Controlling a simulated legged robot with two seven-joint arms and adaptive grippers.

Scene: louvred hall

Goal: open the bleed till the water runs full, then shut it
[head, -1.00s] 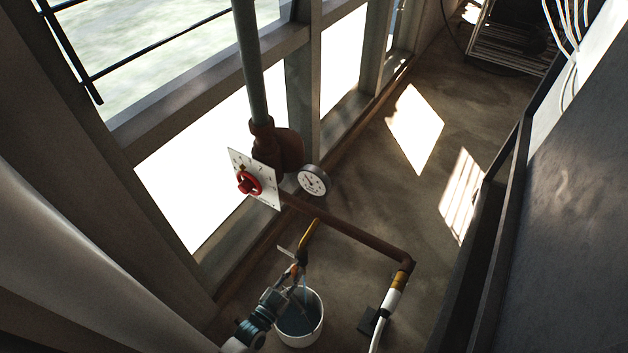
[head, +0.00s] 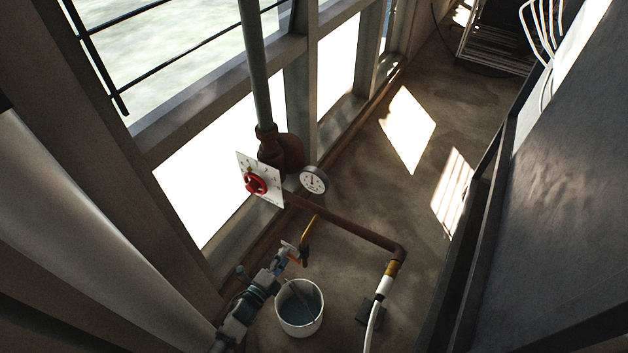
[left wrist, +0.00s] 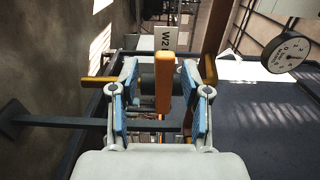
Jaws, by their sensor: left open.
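The bleed's yellow-orange pipe (head: 312,230) branches down from the rusty pipe, above a white bucket (head: 319,318) holding bluish water. My left gripper (head: 292,254) is at the bleed's lower end, beside the bucket's upper left. In the left wrist view, an orange lever (left wrist: 163,85) stands between the open blue-padded fingers (left wrist: 162,105), with a gap on both sides. A tag marked W2 (left wrist: 165,38) shows behind it. A thin pale line crosses the bucket; I cannot tell whether it is running water. My right gripper is not in view.
A red handwheel (head: 256,184) on a white marked plate (head: 268,190) and a round gauge (head: 313,180) sit on the pipework above. The rusty pipe (head: 350,226) runs right to a white hose (head: 372,325).

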